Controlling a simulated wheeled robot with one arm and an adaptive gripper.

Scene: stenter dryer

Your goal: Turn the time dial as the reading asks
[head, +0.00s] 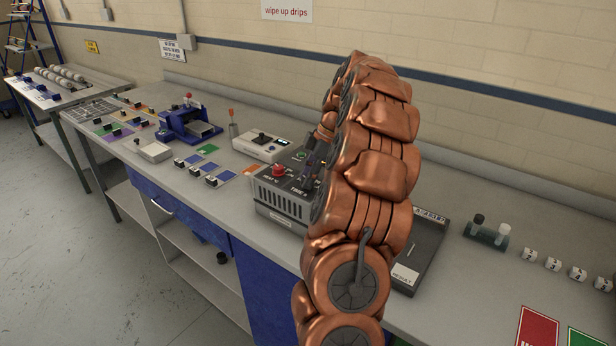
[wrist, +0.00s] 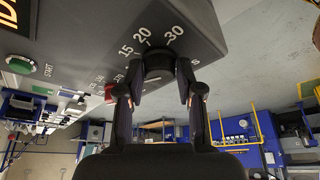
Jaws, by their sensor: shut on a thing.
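The time dial (wrist: 158,62) is a dark round knob on the grey dryer box, which also shows in the head view (head: 283,203). Numbers 15, 20 and 30 are printed around the dial. My gripper (wrist: 157,76) has its two fingers on either side of the dial, shut on it. In the head view my gripper (head: 313,170) is at the box's top, partly hidden by my copper arm, and the dial cannot be made out. An orange display (wrist: 8,12) is cut off at the wrist view's corner, so its reading cannot be told.
A green START button (wrist: 20,65) sits on the box's panel. A red button (head: 278,170) stands on the box near my gripper. A white instrument (head: 262,146) is left of the box, and a dark tray (head: 428,262) is right of it.

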